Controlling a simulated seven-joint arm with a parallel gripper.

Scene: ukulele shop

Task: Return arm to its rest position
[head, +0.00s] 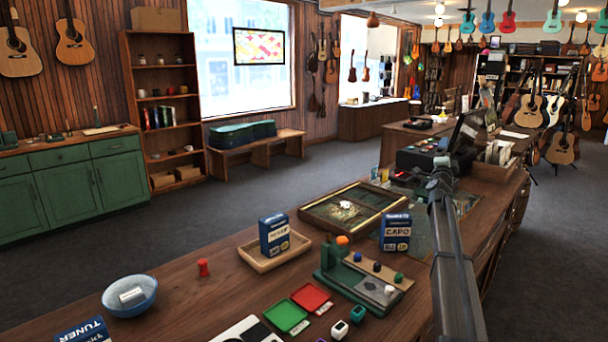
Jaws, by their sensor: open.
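My arm rises from the bottom right of the head view and reaches away over the right part of the counter (215,300). My gripper (440,167) is at its far end, small and dark, in front of the cash register area. It is open, and I see nothing held in it. The fine shape of its fingers is hard to make out against the dark things behind.
On the counter are a blue CAPO box (396,232) left of my arm, a framed display case (345,215), a green stand (345,277), a wooden tray (262,264) with a blue box (274,235), and a blue bowl (130,297). A monitor (467,136) stands behind my gripper.

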